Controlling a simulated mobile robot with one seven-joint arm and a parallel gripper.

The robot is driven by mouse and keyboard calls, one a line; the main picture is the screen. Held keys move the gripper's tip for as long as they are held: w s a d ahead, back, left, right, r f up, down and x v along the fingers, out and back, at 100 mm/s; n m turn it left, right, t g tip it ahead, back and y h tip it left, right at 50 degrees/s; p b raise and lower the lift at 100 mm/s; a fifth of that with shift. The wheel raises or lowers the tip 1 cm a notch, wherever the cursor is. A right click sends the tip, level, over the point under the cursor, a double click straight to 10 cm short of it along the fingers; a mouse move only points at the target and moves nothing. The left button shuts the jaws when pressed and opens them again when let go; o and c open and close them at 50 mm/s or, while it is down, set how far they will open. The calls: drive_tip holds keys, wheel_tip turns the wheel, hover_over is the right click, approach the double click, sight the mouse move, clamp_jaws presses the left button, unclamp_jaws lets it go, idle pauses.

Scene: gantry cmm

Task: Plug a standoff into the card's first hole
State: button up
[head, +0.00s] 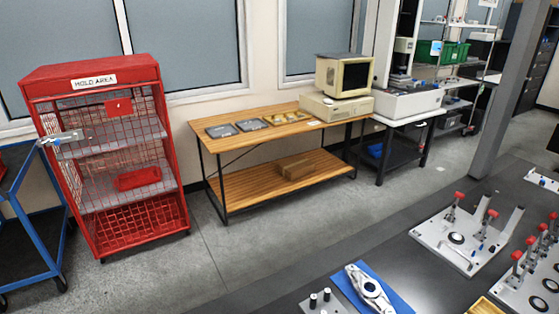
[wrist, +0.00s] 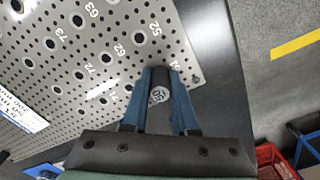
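In the wrist view my gripper (wrist: 161,72) has its two blue fingers closed on a black standoff (wrist: 160,84), whose round pale label seems to read 80. It is over the corner of a grey perforated plate (wrist: 120,52) with numbered, ringed holes such as 52, 62, 63, 72 and 73. The number beside the fingertips is partly hidden. I cannot tell whether the standoff touches the plate. A white printed card (wrist: 22,108) is at the left edge; its text is mostly unreadable. My gripper does not show in the head view.
In the head view, two black standoffs (head: 320,298) stand on a plate beside a metal part on a blue mat (head: 395,299). Fixtures with red-knobbed clamps (head: 465,237) fill the dark table's right. A red cage cabinet (head: 105,160) and a wooden bench (head: 255,140) stand beyond open floor.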

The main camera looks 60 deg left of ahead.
drive_tip(key=o, duration=0.6)
drive_tip(key=shift+c, duration=0.2)
wheel_tip(320, 180, up, 13)
drive_tip(key=p, duration=0.1)
idle(0.4)
